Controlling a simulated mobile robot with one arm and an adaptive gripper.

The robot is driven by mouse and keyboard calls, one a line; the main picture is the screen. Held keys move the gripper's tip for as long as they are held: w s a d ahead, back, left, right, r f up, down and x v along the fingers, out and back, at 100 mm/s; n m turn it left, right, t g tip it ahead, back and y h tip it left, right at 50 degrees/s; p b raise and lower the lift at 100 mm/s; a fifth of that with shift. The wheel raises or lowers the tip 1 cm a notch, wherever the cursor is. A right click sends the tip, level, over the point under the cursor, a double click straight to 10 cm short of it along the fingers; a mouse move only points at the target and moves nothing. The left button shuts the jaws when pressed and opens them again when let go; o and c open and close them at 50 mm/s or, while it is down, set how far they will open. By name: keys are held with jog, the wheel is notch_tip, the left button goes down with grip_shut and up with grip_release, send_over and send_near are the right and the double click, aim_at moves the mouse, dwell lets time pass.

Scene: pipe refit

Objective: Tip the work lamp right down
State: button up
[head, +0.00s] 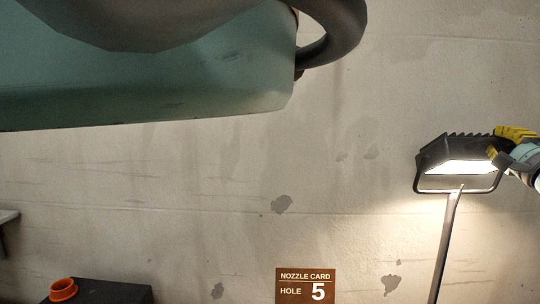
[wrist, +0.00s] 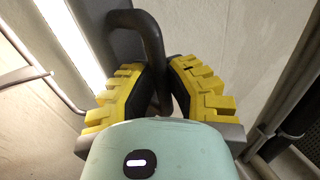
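The work lamp (head: 447,153) is at the right in the head view, a dark finned head with a lit white panel, tilted partly downward. It sits in a bracket on a thin pole (head: 445,245). My gripper (head: 507,146), with yellow fingers, is at the lamp's right end. In the wrist view, the lamp's lit strip (wrist: 75,40) runs along the upper left. A dark bent handle (wrist: 152,45) comes from the lamp head and passes between my gripper's fingers (wrist: 158,80). The pads appear pressed on it from both sides. The handle's lower end is hidden behind my gripper body.
A large teal body with a dark curved pipe (head: 340,35) fills the upper left of the head view. A brown nozzle card reading "HOLE 5" (head: 305,286) is low in the middle. An orange ring (head: 63,290) sits on a dark box (head: 110,292) at the lower left.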

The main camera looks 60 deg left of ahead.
jog(key=shift+o, duration=1)
jog(key=shift+d, duration=0.1)
jog(key=shift+s+d+f, duration=0.15)
jog(key=shift+s+d, duration=0.1)
jog(key=shift+d, duration=0.15)
jog(key=v, duration=1.1)
jog(key=shift+f, duration=0.1)
